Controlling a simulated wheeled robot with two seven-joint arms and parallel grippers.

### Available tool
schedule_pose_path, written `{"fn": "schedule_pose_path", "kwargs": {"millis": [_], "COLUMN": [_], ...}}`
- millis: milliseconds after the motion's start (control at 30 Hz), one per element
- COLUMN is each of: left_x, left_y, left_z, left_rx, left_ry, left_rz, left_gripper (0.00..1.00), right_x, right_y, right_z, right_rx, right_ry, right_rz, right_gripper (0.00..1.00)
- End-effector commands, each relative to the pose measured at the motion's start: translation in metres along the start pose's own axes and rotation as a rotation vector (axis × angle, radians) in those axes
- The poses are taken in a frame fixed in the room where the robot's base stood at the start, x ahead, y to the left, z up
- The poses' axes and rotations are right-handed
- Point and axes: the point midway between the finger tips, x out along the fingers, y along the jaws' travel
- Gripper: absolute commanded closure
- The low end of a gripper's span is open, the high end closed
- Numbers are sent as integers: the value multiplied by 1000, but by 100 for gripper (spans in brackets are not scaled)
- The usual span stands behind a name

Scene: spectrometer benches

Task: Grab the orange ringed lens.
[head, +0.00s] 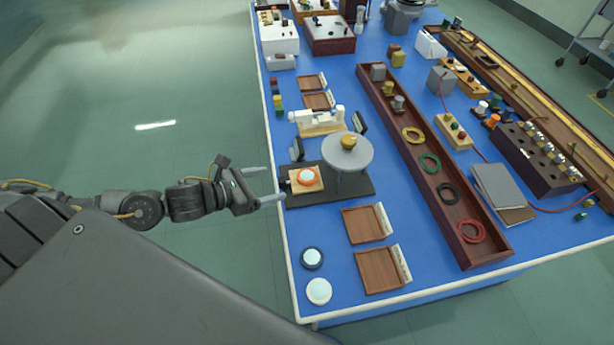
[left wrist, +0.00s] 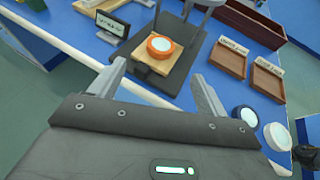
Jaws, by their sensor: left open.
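The orange ringed lens (head: 306,177) lies on a small wooden block on the dark base of the spectrometer, near the left edge of the blue table. It also shows in the left wrist view (left wrist: 160,46), ahead of the fingers. My left gripper (head: 264,185) is open and empty, at the table's left edge, just left of the lens and apart from it. Its two fingers show in the left wrist view (left wrist: 160,88), with the lens beyond the gap between them.
The grey round spectrometer table (head: 348,152) stands right of the lens on the dark base (head: 350,187). A dark-ringed lens (head: 312,257) and a white-ringed lens (head: 318,291) lie at the near left corner. Wooden trays (head: 363,225) lie to their right. The floor left of the table is free.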

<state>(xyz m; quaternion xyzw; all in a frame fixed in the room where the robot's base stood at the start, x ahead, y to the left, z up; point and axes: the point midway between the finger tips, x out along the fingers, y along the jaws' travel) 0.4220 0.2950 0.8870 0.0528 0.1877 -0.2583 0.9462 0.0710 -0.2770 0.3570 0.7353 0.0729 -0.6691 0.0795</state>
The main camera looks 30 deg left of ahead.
Motion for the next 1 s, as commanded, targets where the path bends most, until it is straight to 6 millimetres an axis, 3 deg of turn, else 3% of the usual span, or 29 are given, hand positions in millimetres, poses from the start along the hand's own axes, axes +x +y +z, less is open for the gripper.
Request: {"fn": "schedule_pose_path", "kwargs": {"millis": [400,700,1000], "left_x": [50,62,103], "left_y": [0,0,-1], "left_z": [2,3,3], "left_rx": [-4,-4,-4], "left_ry": [-2,-1,0], "left_rz": [2,1,2], "left_gripper": [24,24,24], "right_x": [-13,-18,-35], "right_y": [-1,-4,-5], "right_z": [-1,-1,-1], "right_rx": [1,3,2], "right_ry": [0,0,-3], "right_rz": [-1,-5,-6], "right_gripper": [43,43,43]}}
